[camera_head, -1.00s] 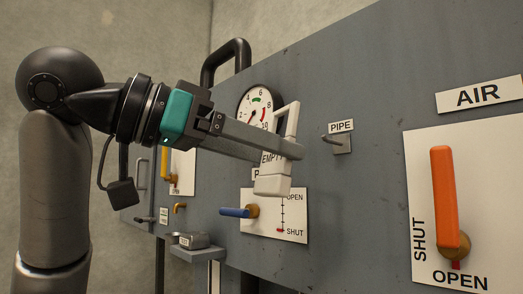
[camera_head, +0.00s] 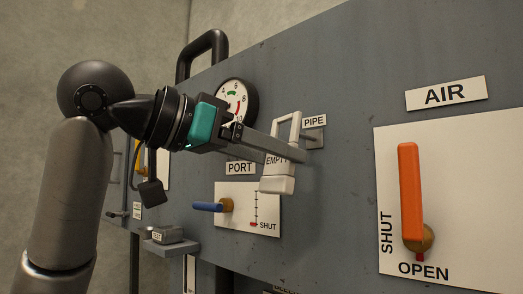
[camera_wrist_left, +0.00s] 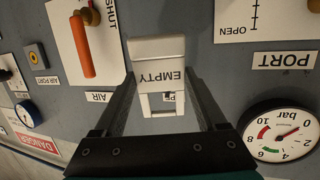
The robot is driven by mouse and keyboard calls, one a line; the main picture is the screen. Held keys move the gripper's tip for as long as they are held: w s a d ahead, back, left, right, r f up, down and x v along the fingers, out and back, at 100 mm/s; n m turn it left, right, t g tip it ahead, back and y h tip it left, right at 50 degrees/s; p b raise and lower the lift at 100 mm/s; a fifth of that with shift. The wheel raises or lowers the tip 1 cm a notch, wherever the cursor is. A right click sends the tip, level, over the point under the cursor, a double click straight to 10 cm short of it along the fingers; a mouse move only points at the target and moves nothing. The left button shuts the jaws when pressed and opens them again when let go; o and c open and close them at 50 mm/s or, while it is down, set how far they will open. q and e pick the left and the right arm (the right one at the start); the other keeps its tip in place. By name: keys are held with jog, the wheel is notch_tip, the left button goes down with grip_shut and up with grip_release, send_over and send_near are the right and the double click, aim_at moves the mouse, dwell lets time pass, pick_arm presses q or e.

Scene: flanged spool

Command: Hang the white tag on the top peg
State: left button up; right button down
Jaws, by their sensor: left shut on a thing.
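The white tag (camera_head: 277,184) reads EMPTY and hangs upright with an open rectangular loop at its top. My left gripper (camera_head: 290,156) is shut on it across its middle, in front of the panel. The tag also shows upside down between the fingers in the left wrist view (camera_wrist_left: 157,52). A grey peg (camera_head: 312,138) on a small plate sits under the PIPE label, just right of the loop in the head view. In the wrist view part of that label shows through the loop. I cannot tell whether loop and peg touch. My right gripper is out of view.
An orange lever (camera_head: 410,190) stands at the right under the AIR label (camera_head: 445,93). A blue lever (camera_head: 208,207) sits below the PORT label. A round gauge (camera_head: 236,100) is behind my left arm. A small ledge (camera_head: 170,245) juts out lower left.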

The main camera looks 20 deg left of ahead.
pick_arm(q)
jog(key=shift+w+d+f+p, duration=0.15)
jog(key=shift+w+d, duration=0.15)
jog(key=shift+w, duration=0.5)
jog(key=shift+w+d+f+p, duration=0.1)
jog(key=shift+w+d+p, duration=0.15)
jog(key=shift+w, duration=0.5)
jog(key=shift+w+d+f+p, duration=0.15)
jog(key=shift+w+d, duration=0.15)
jog(key=shift+w, duration=0.5)
jog(key=o, duration=1.3)
jog(key=shift+s, duration=0.1)
